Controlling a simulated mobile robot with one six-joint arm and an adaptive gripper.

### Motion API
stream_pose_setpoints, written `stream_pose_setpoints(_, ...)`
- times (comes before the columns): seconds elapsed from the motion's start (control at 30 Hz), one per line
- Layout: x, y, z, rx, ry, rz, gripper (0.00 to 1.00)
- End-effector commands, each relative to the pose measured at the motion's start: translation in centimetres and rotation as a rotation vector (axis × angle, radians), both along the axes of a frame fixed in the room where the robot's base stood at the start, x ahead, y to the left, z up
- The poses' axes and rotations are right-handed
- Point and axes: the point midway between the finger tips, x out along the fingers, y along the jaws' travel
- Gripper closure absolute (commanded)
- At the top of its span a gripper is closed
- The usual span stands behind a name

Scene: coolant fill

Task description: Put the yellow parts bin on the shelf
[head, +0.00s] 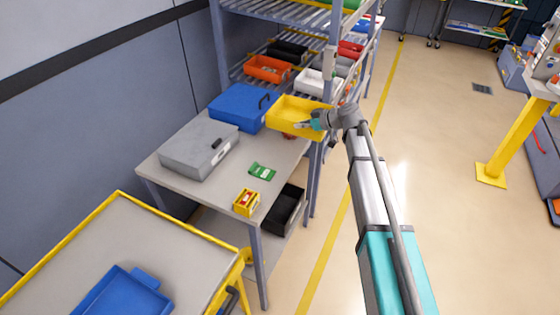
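The yellow parts bin (287,119) is an open, empty tray at the right end of the grey table, in front of the rack. My gripper (312,125) reaches in from the right and is shut on the bin's near right wall. The bin looks roughly level and seems to hang past the table's edge; I cannot tell its exact height. The shelf rack (222,45) has roller levels. Its middle level carries an orange bin (268,68), a black bin (288,50), a white bin (318,82) and red and grey bins.
A blue case (240,106) and a grey case (198,149) lie on the table (165,180), with a green item (262,171) and a small yellow box (246,202). A yellow-edged cart (60,250) stands at the near left. Open floor (450,130) lies to the right.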

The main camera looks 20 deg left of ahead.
Motion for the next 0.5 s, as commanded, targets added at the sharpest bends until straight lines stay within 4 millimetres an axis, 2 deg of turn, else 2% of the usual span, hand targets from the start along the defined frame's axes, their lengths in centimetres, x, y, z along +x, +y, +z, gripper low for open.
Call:
stream_pose_setpoints(0.03,-0.9,0.5,-0.8,0.000,0.000,0.001,1.00)
stream_pose_setpoints(0.3,-4.3,3.5,-3.0,0.000,-0.001,0.000,1.00)
stream_pose_setpoints(0.5,-5.2,4.5,-5.0,0.000,-0.001,0.000,1.00)
